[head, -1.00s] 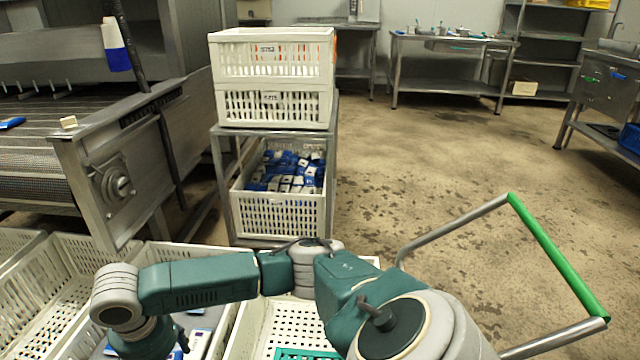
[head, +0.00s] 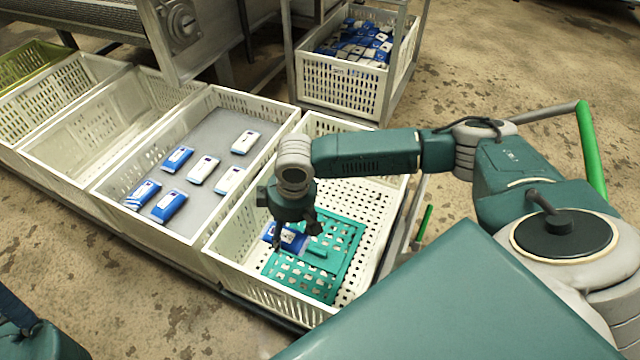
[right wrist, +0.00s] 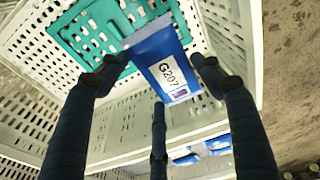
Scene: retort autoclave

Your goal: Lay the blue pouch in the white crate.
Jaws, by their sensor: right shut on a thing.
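The blue pouch (head: 290,240) has a white label, and the marking G207 shows on the pouch (right wrist: 166,68) in the right wrist view. My right gripper (head: 295,236) is shut on it, with dark fingers around it in the right wrist view (right wrist: 158,82). The gripper points down inside the walls of the white crate (head: 255,287). A teal perforated mat (head: 345,240) lies on the crate's floor, below and beside the pouch. I cannot tell whether the pouch touches the mat. My left gripper is not in view.
A neighbouring white crate (head: 127,173) with a grey floor holds several blue and white pouches (head: 203,169). Empty crates stand further left. A crate of many pouches (head: 340,88) sits on a rack behind. The mat crate's right part is clear.

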